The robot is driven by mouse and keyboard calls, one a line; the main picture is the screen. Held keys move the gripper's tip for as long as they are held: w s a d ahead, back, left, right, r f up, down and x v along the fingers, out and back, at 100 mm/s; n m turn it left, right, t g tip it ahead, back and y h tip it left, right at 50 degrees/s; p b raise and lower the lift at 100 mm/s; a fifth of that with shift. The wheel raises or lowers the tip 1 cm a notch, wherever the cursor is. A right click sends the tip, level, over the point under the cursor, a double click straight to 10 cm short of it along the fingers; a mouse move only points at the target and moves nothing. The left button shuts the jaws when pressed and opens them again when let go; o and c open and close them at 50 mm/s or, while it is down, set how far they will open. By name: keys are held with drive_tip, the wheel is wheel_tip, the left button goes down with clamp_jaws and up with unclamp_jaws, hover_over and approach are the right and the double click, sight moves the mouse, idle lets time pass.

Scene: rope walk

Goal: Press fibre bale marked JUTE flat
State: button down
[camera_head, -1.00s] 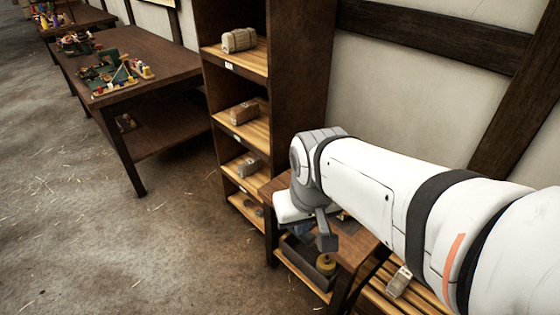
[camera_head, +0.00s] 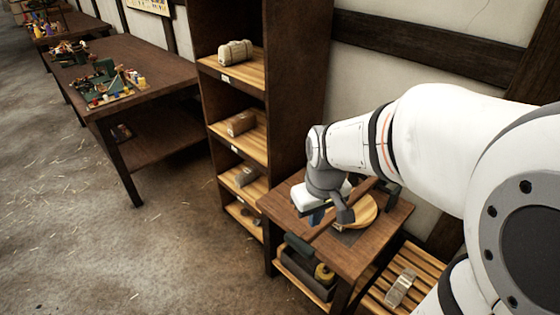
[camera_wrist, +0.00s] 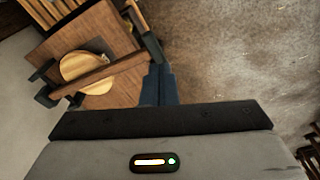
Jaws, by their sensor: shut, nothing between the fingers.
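A press stands on the small brown table (camera_head: 388,222). It has a round pale wooden disc (camera_head: 366,212) and a brown wooden lever bar (camera_head: 322,228) across it; both also show in the wrist view, the disc (camera_wrist: 76,66) and the bar (camera_wrist: 97,77). My gripper (camera_head: 316,218) is over the table's left part, close to the lever's near end; whether they touch I cannot tell. Its blue-grey fingers (camera_wrist: 159,72) are together and empty, beside that end in the wrist view. No JUTE mark is readable, and my gripper hides part of the press.
Shelves hold a tan bale (camera_head: 236,52), a brown block (camera_head: 240,123) and a grey lump (camera_head: 246,176). A dark crate (camera_head: 302,275) is under the small table. A slatted bench (camera_head: 375,300) bears a pale wrapped object (camera_head: 400,287). Floor at left is open.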

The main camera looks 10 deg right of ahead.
drive_tip(key=w+f+n+g+p, duration=0.2)
drive_tip(key=w+f+n+p, duration=0.15)
drive_tip(key=w+f, duration=0.4)
approach(301, 248)
drive_tip(key=shift+n, duration=0.35)
drive_tip(key=f, duration=0.4)
drive_tip(key=f+p, duration=0.1)
drive_tip(key=f, duration=0.1)
drive_tip(key=shift+s+f, duration=0.3)
drive_tip(key=shift+f, duration=0.1)
drive_tip(key=shift+f, duration=0.15)
